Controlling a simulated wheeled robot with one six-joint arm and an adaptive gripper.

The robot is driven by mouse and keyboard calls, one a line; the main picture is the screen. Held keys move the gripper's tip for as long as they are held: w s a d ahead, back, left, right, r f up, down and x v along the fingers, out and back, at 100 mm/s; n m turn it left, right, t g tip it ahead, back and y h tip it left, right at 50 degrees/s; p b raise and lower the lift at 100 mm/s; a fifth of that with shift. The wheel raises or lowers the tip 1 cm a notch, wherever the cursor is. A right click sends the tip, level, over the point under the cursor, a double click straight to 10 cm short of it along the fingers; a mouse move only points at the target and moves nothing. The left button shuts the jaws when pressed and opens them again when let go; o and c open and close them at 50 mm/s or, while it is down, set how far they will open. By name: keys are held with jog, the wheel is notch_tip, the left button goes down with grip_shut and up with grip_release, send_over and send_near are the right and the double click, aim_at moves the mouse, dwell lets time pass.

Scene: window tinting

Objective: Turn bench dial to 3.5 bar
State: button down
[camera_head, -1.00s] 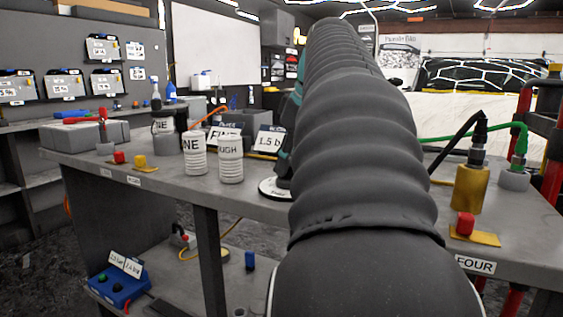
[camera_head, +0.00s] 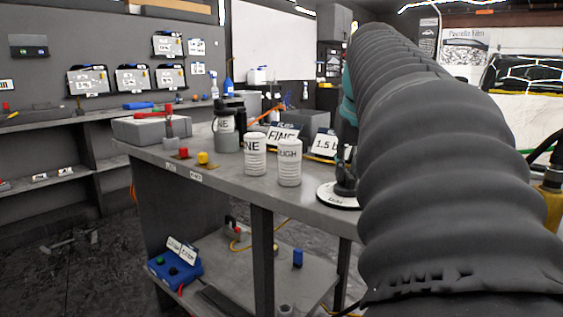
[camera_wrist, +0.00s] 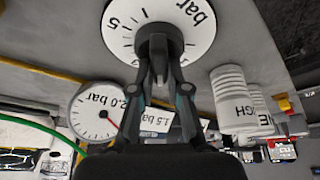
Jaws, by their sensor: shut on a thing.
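The bench dial, a white disc with a dark knob (camera_wrist: 158,40), fills the top of the wrist view, with "bar", "5" and "1" printed upside down on its face (camera_wrist: 118,45). My gripper (camera_wrist: 159,72) is shut on the knob, its fingers on either side. The setting is unclear because the knob and fingers cover part of the scale. In the head view the dial (camera_head: 330,197) lies on the bench, with my gripper (camera_head: 346,180) over it, partly hidden by my arm. A round gauge (camera_wrist: 92,118) with a red needle and "2.0 bar" lettering stands beside my gripper.
White cups (camera_head: 255,155) marked FINE and ROUGH stand left of the dial on the grey bench (camera_head: 225,185). A "1.5 b" card (camera_head: 325,145) stands behind the dial. Red and yellow buttons (camera_head: 203,157) sit on the bench's left part. A blue box (camera_head: 175,265) is on the lower shelf.

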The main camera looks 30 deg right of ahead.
jog(key=m+g+h+p, duration=0.1)
jog(key=m, duration=0.2)
jog(key=m+p, duration=0.1)
jog(key=m, duration=0.2)
jog(key=shift+d+g+h, duration=0.1)
jog(key=shift+g+h, duration=0.3)
jog(key=m+g, duration=0.1)
jog(key=m, duration=0.2)
jog(key=m+g+p, duration=0.1)
jog(key=m, duration=0.2)
jog(key=shift+s+h+p, duration=0.2)
jog(key=shift+h+p, duration=0.1)
jog(key=c, duration=1.1)
grip_release()
jog(key=shift+d, duration=0.1)
jog(key=shift+c, duration=0.2)
jog(key=v, duration=1.2)
